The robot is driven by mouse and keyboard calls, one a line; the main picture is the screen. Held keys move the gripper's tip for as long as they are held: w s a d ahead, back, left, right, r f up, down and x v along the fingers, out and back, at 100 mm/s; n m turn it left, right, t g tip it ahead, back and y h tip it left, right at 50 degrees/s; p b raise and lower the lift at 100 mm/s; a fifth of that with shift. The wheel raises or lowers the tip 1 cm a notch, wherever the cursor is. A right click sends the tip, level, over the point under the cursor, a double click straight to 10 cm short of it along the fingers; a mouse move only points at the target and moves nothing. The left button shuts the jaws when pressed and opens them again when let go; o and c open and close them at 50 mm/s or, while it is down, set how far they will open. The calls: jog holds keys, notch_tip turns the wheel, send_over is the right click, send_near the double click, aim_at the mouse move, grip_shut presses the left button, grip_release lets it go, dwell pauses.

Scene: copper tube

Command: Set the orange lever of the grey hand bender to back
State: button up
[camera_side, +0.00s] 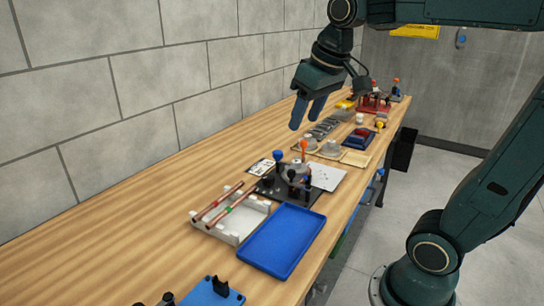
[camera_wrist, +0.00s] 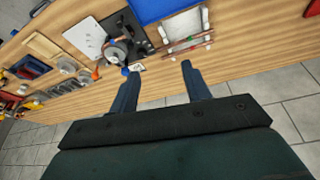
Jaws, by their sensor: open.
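The grey hand bender (camera_side: 293,172) stands on a black plate on the bench in the side view. Its orange lever (camera_side: 304,145) has an orange knob that stands up above the grey body; a blue knob (camera_side: 278,155) is to its left. The bender also shows in the wrist view (camera_wrist: 117,51), left of my fingers, with the blue knob nearest me. My gripper (camera_side: 304,120) is open and empty, above the bench and apart from the bender; its two fingers are spread in the wrist view (camera_wrist: 161,70). The lever's exact angle is too small to tell.
A white rack (camera_side: 228,232) holds copper tubes (camera_side: 232,208) beside a blue tray (camera_side: 282,240). A white sheet (camera_side: 328,177) lies behind the bender. Several small parts and bins stand farther along the bench. A blue fixture (camera_side: 212,292) is nearest the camera. The block wall runs along the left.

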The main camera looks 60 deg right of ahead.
jog(key=w+d+r+m+g, duration=0.1)
jog(key=w+d+r, duration=0.1)
jog(key=w+d, duration=0.45)
jog(key=m+g, duration=0.3)
jog(key=m, duration=0.1)
send_over(304, 140)
notch_tip(304, 140, down, 10)
jog(key=shift+f+y, duration=0.1)
jog(key=shift+y, duration=0.3)
jog(key=shift+f, duration=0.15)
jog(key=shift+f, duration=6.75)
grip_shut()
